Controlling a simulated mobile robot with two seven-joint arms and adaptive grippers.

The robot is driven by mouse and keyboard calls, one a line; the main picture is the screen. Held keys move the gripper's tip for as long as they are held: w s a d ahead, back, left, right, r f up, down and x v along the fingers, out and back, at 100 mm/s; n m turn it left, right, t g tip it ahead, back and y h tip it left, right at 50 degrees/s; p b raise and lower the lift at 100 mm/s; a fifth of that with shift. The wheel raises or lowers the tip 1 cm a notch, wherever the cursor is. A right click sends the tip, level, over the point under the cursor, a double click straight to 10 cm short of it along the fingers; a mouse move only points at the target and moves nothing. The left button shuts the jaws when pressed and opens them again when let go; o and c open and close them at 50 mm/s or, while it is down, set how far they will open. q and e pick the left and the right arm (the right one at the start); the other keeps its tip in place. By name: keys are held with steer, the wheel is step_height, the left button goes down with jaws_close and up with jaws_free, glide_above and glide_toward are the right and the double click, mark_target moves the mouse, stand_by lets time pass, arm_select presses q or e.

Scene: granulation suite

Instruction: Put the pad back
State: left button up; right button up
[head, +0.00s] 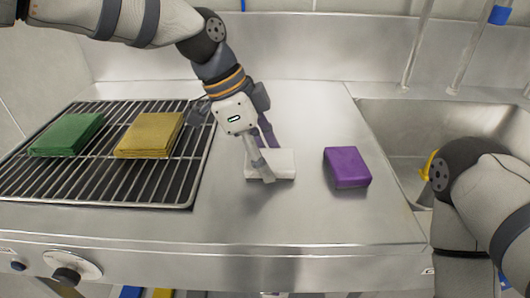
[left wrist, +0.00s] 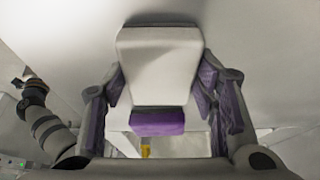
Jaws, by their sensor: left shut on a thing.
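A white pad (head: 284,165) is at the middle of the steel counter. My left gripper (head: 264,160) reaches down over it and is shut on it. In the left wrist view the white pad (left wrist: 159,65) sits between the two fingers (left wrist: 160,85). I cannot tell whether it touches the counter. A purple pad (head: 346,166) lies on the counter just to its right, apart from it, and also shows in the left wrist view (left wrist: 157,122). A green pad (head: 66,134) and a yellow pad (head: 149,134) lie on the wire rack (head: 95,183). My right gripper is out of view.
The rack covers the counter's left part, with bare bars in front of the pads. A sink (head: 385,125) lies right of the counter, partly hidden by my right arm. Knobs (head: 66,275) line the front. The counter in front of the white and purple pads is clear.

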arm_select(q)
steer(key=o, duration=1)
steer(key=v, duration=1.2)
steer(key=shift+r, duration=0.2)
